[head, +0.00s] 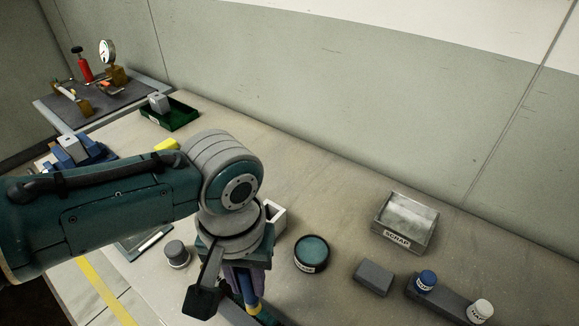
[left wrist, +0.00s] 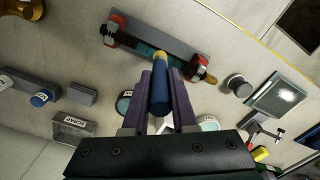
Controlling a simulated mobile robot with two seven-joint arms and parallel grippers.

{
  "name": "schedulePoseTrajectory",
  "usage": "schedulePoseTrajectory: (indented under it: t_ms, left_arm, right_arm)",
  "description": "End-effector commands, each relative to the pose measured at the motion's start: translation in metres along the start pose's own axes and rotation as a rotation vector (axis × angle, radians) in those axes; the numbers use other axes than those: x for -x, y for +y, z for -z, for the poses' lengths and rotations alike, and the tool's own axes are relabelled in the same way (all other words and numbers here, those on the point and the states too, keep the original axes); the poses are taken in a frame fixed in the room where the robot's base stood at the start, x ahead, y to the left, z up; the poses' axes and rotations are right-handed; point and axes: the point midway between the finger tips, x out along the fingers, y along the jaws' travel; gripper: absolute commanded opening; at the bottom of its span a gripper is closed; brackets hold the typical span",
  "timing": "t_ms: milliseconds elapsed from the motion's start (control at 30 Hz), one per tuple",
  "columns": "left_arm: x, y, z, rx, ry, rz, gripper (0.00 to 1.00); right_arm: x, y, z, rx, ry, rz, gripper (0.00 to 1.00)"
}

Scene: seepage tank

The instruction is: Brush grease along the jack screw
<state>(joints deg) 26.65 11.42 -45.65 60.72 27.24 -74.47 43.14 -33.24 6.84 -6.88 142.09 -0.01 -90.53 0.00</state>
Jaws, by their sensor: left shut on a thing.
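My left gripper (left wrist: 162,75) is shut on a brush (left wrist: 160,93) with a blue handle and a yellow collar. In the head view the left gripper (head: 244,284) points down at the bottom edge, where the brush (head: 249,290) shows partly and the screw is mostly cut off. A round dark tin with teal contents (head: 312,252) stands to its right. My right gripper is not in view.
A scrap tray (head: 404,222), a grey block (head: 373,277) and a grey rack with blue and white caps (head: 440,297) stand at the right. A dark grey cylinder (head: 177,254) stands left of the gripper. A green tray (head: 170,114) lies farther back.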

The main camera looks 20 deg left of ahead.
Motion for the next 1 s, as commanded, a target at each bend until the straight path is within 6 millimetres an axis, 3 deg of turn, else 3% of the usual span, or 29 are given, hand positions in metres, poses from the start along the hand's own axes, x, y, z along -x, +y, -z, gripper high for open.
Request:
schedulePoseTrajectory:
  t_ms: [1000]
  left_arm:
    - [-0.001,-0.021,0.012,0.001,0.001,0.002,0.00]
  right_arm:
    - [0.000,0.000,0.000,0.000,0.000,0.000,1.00]
